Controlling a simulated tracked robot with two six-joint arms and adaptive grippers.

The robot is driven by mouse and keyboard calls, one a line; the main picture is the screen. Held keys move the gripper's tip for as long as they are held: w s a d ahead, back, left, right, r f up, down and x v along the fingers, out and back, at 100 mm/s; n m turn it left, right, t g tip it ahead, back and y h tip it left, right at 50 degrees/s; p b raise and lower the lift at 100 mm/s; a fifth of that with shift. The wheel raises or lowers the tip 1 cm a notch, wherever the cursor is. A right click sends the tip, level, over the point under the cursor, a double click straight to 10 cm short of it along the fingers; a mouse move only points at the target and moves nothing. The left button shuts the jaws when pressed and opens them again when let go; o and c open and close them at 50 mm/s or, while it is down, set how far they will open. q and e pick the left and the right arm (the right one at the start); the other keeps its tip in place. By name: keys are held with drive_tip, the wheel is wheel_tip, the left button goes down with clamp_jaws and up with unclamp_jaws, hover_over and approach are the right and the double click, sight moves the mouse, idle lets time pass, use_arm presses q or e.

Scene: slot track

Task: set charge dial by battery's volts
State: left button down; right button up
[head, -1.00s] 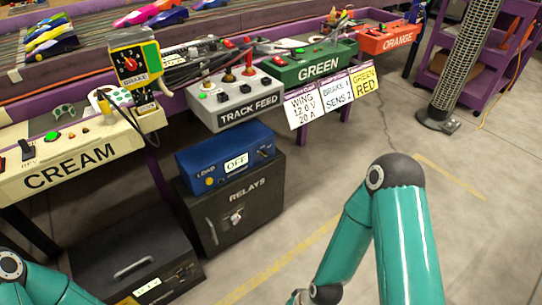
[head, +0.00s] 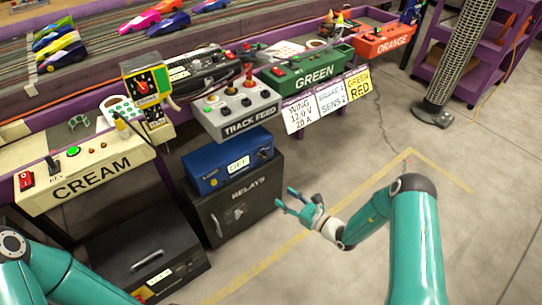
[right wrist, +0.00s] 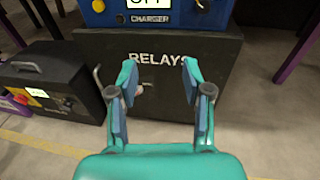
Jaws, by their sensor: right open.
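The blue charger (head: 228,160) sits on the black relays box (head: 236,208). Its white display reads OFF, and small dark knobs (head: 262,154) are on its right front. The charger's lower front also shows in the right wrist view (right wrist: 150,18), with the word CHARGER. A black case with a handle (head: 148,250) stands on the floor to the left. It has a white label too small to read; I cannot tell if it is the battery. My right gripper (head: 284,198) is open and empty, in front of the relays box and below the charger. My left gripper is out of view.
The grey track feed box (head: 238,110) overhangs the charger. The cream console (head: 85,170) is at left, the green box (head: 310,70) at right.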

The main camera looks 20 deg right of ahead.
drive_tip(key=w+d+r+m+t+h, duration=0.2)
drive_tip(key=d, duration=0.2)
drive_tip(key=b, duration=0.4)
approach(267, 157)
drive_tip(key=x, duration=0.8)
drive_tip(key=shift+a, duration=0.1)
drive_tip(key=shift+w+a+r, duration=0.15)
drive_tip(key=shift+w+a, duration=0.05)
drive_tip(key=shift+w, duration=0.35)
clamp_jaws()
drive_tip(key=shift+d+b, duration=0.2)
drive_tip(key=shift+b, duration=0.15)
